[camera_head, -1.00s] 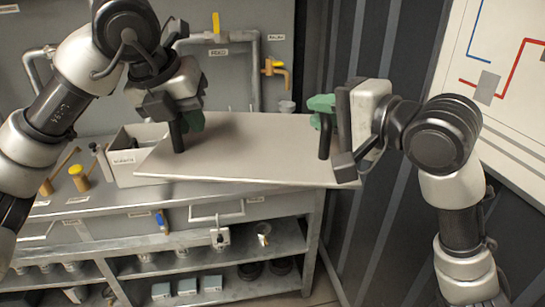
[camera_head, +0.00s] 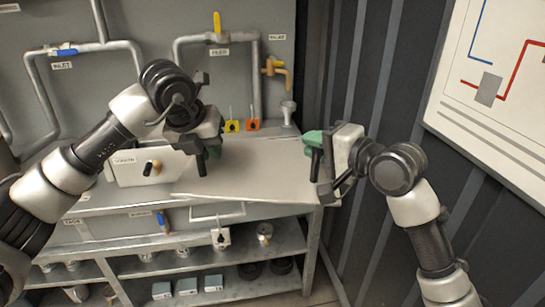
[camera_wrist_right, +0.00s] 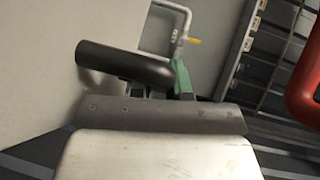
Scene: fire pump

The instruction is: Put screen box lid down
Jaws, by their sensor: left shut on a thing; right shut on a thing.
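The lid (camera_head: 250,176) is a flat grey panel with dark handles, held low and about level over the bench top. I cannot tell whether it touches the bench. My left gripper (camera_head: 203,160) is shut on the lid near its left end; its grip is partly hidden. My right gripper (camera_head: 316,160) is shut on the black handle at the lid's right end. The right wrist view shows that black handle (camera_wrist_right: 125,62) by the green finger pads (camera_wrist_right: 181,78). The pale screen box (camera_head: 122,173), labelled, stands left of the lid, partly behind my left arm.
The grey bench (camera_head: 125,197) has lower shelves with blue-grey boxes (camera_head: 188,286) and dark round parts. Pipes (camera_head: 257,85) with coloured valves run along the wall behind. Yellow and orange pieces (camera_head: 252,125) stand at the back. A dark corrugated wall (camera_head: 365,90) rises at right.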

